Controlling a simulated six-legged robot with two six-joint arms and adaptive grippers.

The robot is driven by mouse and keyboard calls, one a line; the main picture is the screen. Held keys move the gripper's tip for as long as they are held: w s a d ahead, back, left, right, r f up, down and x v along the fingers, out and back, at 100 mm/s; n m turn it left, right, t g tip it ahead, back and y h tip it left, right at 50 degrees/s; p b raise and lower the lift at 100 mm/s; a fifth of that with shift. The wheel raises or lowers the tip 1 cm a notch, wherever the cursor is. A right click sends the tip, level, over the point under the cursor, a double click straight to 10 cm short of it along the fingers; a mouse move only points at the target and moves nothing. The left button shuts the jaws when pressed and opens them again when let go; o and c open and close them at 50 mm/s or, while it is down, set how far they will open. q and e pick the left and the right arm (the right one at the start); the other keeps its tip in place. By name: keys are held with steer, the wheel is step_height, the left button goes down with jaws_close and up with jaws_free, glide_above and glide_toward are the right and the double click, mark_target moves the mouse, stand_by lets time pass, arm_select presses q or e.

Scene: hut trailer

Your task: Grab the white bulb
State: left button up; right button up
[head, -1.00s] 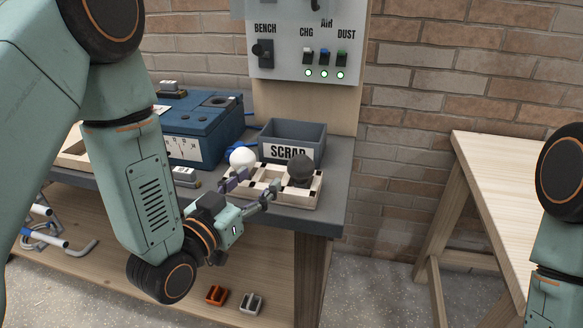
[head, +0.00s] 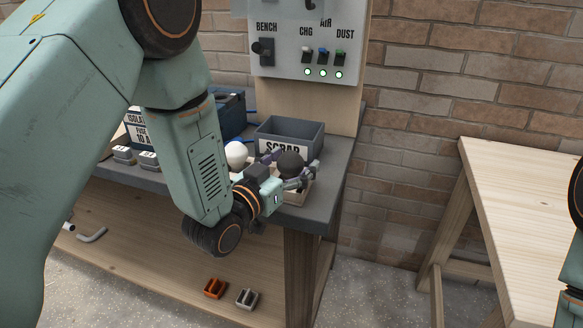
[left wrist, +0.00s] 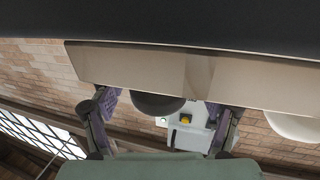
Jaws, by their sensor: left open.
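The white bulb (head: 236,154) sits on the left side of the wooden holder (head: 300,198) on the bench. It also shows at the right edge of the left wrist view (left wrist: 294,126), outside the fingers. A dark round bulb (head: 290,163) sits on the holder's right side. My left gripper (head: 296,165) is open, with its fingers on either side of the dark bulb, right of the white one. In the left wrist view the dark bulb (left wrist: 158,104) shows between the open fingers (left wrist: 165,112); contact cannot be told. My right gripper is out of view.
The grey SCRAP bin (head: 290,133) stands right behind the holder. A blue box (head: 231,112) is to the left, partly behind my arm. A switch panel (head: 310,50) rises behind. A separate wooden table (head: 530,190) is at right.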

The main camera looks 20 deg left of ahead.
arm_select(q)
steer(key=shift+s+d+r, duration=0.1)
steer(key=shift+d+r, duration=0.05)
steer(key=shift+a, duration=0.3)
steer(key=c, duration=0.4)
steer(key=shift+d, duration=0.25)
steer(key=c, duration=0.5)
steer(key=shift+a, duration=0.15)
steer(key=c, duration=0.4)
steer(key=shift+r, duration=0.15)
step_height(320, 180, up, 9)
steer(key=p, duration=0.2)
steer(key=shift+r+p, duration=0.15)
steer(key=shift+p, duration=0.15)
steer(key=shift+r, duration=0.1)
